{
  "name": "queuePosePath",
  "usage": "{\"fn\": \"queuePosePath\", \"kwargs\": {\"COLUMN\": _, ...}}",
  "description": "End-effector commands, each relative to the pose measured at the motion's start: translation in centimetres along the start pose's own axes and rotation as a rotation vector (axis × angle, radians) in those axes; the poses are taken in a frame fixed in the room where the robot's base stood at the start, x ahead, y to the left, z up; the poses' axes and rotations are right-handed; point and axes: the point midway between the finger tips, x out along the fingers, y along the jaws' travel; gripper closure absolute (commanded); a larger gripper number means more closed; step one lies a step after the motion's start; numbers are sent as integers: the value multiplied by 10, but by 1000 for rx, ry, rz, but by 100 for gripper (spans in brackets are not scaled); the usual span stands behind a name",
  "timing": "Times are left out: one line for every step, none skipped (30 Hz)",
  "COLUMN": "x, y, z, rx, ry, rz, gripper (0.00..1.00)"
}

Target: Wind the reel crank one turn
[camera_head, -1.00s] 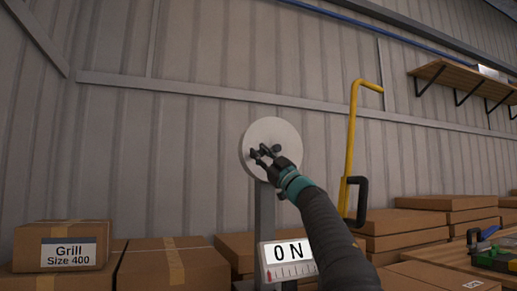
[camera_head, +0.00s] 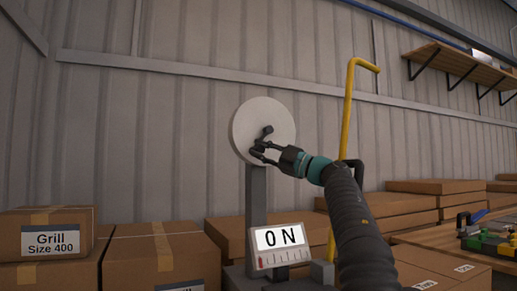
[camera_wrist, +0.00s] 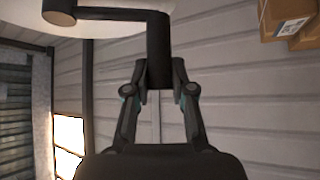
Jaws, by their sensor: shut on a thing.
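The reel shows in the head view as a pale round disc (camera_head: 247,122) on a grey post (camera_head: 257,195) in front of the wall. A dark crank (camera_head: 267,131) sits on its face, with its arm running down and left from the hub. My gripper (camera_head: 259,151) is at the crank's lower end, in front of the disc. In the wrist view, the crank's cylindrical handle (camera_wrist: 159,50) points down between the two fingers of my gripper (camera_wrist: 160,88), which are closed on it. The fingers partly hide the handle's tip. The pale disc also shows at the top left there (camera_wrist: 110,28).
A yellow bent pole (camera_head: 347,110) rises to the right, near my arm. Cardboard boxes (camera_head: 160,268) stand at left and right. A table with tools (camera_head: 480,238) is at far right.

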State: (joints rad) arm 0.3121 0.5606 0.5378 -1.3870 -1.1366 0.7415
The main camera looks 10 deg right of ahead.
Motion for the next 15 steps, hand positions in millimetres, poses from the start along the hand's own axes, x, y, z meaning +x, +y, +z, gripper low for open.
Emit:
{"fn": "queuePosePath", "kwargs": {"x": 0, "y": -2, "z": 1, "rx": 0, "ry": 0, "rz": -5, "gripper": 100}}
{"fn": "queuePosePath", "kwargs": {"x": 0, "y": -2, "z": 1, "rx": -1, "ry": 0, "rz": -6, "gripper": 100}}
{"fn": "queuePosePath", "kwargs": {"x": -1, "y": -2, "z": 2, "rx": -1, "ry": 0, "rz": -6, "gripper": 100}}
{"fn": "queuePosePath", "kwargs": {"x": -1, "y": -2, "z": 2, "rx": -1, "ry": 0, "rz": -6, "gripper": 100}}
{"fn": "queuePosePath", "kwargs": {"x": -1, "y": -2, "z": 2, "rx": -1, "ry": 0, "rz": -6, "gripper": 100}}
{"fn": "queuePosePath", "kwargs": {"x": -1, "y": -2, "z": 2, "rx": 0, "ry": 0, "rz": -6, "gripper": 100}}
{"fn": "queuePosePath", "kwargs": {"x": -1, "y": -2, "z": 2, "rx": 0, "ry": -1, "rz": -6, "gripper": 100}}
{"fn": "queuePosePath", "kwargs": {"x": -1, "y": -2, "z": 2, "rx": 0, "ry": -1, "rz": -6, "gripper": 100}}
{"fn": "queuePosePath", "kwargs": {"x": -1, "y": -2, "z": 2, "rx": 0, "ry": -1, "rz": -6, "gripper": 100}}
{"fn": "queuePosePath", "kwargs": {"x": -1, "y": -2, "z": 2, "rx": 0, "ry": -1, "rz": -6, "gripper": 100}}
{"fn": "queuePosePath", "kwargs": {"x": -1, "y": -2, "z": 2, "rx": 0, "ry": -1, "rz": -6, "gripper": 100}}
{"fn": "queuePosePath", "kwargs": {"x": -1, "y": -2, "z": 2, "rx": 0, "ry": -1, "rz": -6, "gripper": 72}}
{"fn": "queuePosePath", "kwargs": {"x": -1, "y": -2, "z": 2, "rx": 1, "ry": -1, "rz": -5, "gripper": 64}}
{"fn": "queuePosePath", "kwargs": {"x": 0, "y": -2, "z": 2, "rx": 1, "ry": 0, "rz": -5, "gripper": 57}}
{"fn": "queuePosePath", "kwargs": {"x": 0, "y": -2, "z": 2, "rx": 1, "ry": 0, "rz": -5, "gripper": 50}}
